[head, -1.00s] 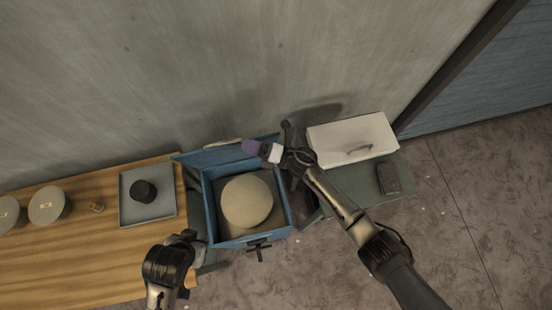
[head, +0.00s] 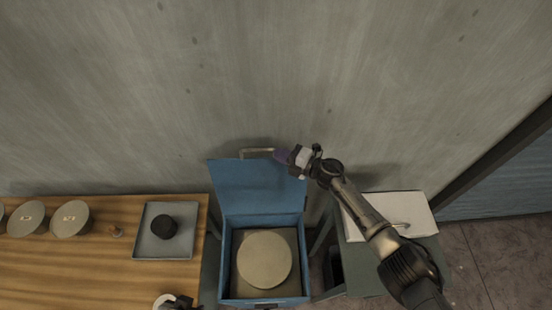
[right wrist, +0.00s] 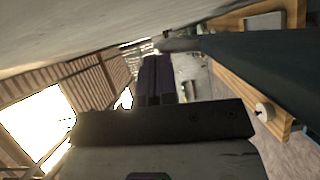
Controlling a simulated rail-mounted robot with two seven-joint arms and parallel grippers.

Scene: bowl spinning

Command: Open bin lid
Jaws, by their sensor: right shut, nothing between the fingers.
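The blue bin (head: 305,262) stands right of the wooden table in the head view. Its lid (head: 255,188) is raised at the back, towards the wall, with a pale handle (head: 256,152) at its upper edge. A round beige disc (head: 264,259) lies inside the open bin. My right gripper (head: 281,156) is shut and empty at the lid's upper right corner, close to the handle; I cannot tell if it touches. Its purple fingers are together in the right wrist view (right wrist: 157,75).
The wall is close behind the bin.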

